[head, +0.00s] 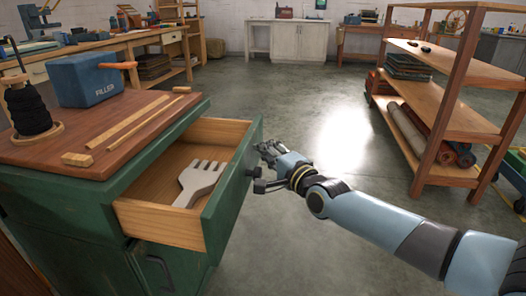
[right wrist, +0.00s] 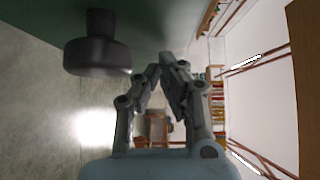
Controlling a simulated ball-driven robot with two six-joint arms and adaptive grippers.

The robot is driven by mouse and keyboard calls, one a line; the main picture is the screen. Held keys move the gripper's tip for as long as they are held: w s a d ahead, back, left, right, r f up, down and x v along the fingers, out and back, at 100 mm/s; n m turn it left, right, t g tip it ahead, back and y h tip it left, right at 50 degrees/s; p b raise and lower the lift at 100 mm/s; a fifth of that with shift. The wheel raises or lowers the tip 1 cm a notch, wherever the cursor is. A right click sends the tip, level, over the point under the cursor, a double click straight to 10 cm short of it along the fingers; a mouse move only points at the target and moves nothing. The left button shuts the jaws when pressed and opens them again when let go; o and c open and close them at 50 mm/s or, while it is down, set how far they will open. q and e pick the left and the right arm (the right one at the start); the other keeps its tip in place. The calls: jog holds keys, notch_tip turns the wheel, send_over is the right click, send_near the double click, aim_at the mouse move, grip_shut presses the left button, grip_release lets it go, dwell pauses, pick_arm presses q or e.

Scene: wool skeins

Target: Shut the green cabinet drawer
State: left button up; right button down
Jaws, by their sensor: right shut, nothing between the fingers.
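The green cabinet (head: 62,215) stands at the left in the head view, with a wooden top. Its top drawer (head: 236,190) is pulled well out to the right, and a pale fork-shaped tool (head: 199,182) lies inside. My right gripper (head: 264,150) is shut and empty at the outer side of the drawer front, near its far end. I cannot tell whether it touches the front. In the right wrist view a dark round knob (right wrist: 97,55) sticks out from the green front, beside the closed fingers (right wrist: 168,72). My left gripper is out of view.
On the cabinet top are a blue box (head: 88,80), a dark wool spool (head: 30,112) and wooden strips (head: 128,122). A wooden shelf rack (head: 447,110) with rolls stands at the right. The concrete floor (head: 300,90) between is clear.

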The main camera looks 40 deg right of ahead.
jog(key=w+a+b, duration=0.1)
jog(key=w+a, duration=0.3)
jog(key=w+a+b, duration=0.1)
jog(key=w+a, duration=0.2)
jog(key=w, duration=0.2)
jog(key=w+a, duration=0.4)
jog(key=shift+w+a+b, duration=0.2)
jog(key=shift+a+b, duration=0.1)
jog(key=shift+b, duration=0.1)
jog(key=shift+w+a, duration=0.4)
jog(key=shift+w, duration=0.05)
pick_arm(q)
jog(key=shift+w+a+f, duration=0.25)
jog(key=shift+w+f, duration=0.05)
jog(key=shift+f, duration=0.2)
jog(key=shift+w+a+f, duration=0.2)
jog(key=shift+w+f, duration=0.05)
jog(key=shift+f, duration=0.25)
pick_arm(e)
jog(key=shift+w+r, duration=0.1)
